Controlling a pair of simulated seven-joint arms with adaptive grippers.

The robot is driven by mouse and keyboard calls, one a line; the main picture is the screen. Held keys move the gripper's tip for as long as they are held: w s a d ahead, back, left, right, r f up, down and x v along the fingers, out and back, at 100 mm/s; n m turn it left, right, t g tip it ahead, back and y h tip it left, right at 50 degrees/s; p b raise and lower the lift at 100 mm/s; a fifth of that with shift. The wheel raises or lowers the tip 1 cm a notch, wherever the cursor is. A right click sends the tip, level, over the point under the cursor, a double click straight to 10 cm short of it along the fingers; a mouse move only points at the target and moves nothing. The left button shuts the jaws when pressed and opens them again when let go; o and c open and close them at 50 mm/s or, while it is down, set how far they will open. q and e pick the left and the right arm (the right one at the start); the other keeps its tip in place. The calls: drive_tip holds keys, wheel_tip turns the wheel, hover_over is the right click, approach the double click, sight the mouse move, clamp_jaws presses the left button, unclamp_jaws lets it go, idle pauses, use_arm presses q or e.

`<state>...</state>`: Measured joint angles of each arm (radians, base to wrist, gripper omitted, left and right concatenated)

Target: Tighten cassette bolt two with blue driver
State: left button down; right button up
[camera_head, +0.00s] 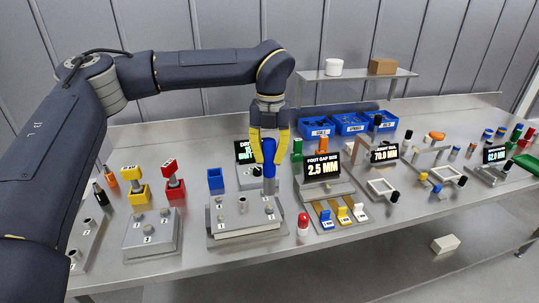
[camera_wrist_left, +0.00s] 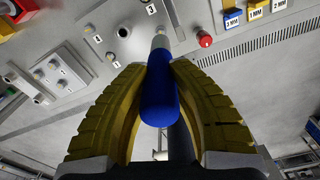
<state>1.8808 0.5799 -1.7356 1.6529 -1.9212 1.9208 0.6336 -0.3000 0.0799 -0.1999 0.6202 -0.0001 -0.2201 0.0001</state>
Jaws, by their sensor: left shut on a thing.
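My left gripper (camera_head: 268,156) has yellow fingers and is shut on the blue driver (camera_head: 269,172), held upright over the grey cassette block (camera_head: 240,230). In the left wrist view the blue handle (camera_wrist_left: 159,98) sits between the yellow fingers (camera_wrist_left: 162,68), and its grey shaft points at the block. The driver's lower end is over the back right part of the block, near a numbered bolt. I cannot tell whether the tip touches a bolt. Small bolts with number labels stand on the block, including a left one (camera_head: 221,214). My right gripper is not in view.
A red-capped piece (camera_head: 303,224) stands right of the block, near the foot gap size display (camera_head: 322,167). A blue square holder (camera_head: 215,181) stands behind the block. Yellow (camera_head: 138,195) and red (camera_head: 173,190) holders are left. Blue bins (camera_head: 350,124) stand at the back.

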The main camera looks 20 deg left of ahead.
sight(270, 177)
use_arm(q)
drive_tip(key=shift+f, duration=0.1)
drive_tip(key=shift+f, duration=3.6)
idle(1.2)
drive_tip(key=shift+r, duration=0.1)
drive_tip(key=shift+r, duration=2.4)
